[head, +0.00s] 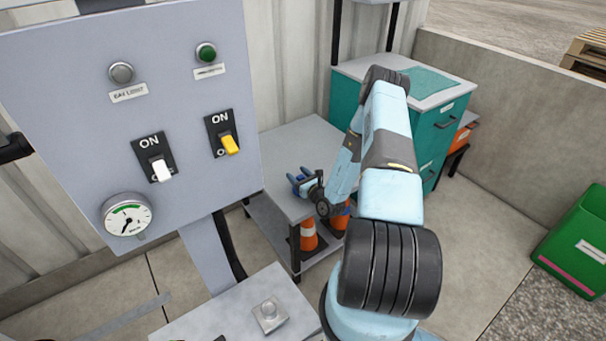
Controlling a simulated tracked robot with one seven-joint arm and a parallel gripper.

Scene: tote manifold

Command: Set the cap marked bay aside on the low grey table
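The low grey table (287,139) stands right of the control panel, its top mostly bare. My gripper (298,175) is over this table, fingers toward the panel side. The two blue fingertips look apart, with grey tabletop showing between them and nothing visibly held. I cannot make out a separate cap marked bay. A small label (128,92) on the panel seems to read "BAY LIGHT", under a round grey lamp or button (121,73). The part of the table behind my gripper and arm is hidden.
The panel (60,110) carries a white switch (161,170), a yellow switch (230,144) and a gauge (127,216). Orange cones (308,235) stand under the table. A teal cabinet (434,138) is behind my arm. A green crate (578,235) stands right.

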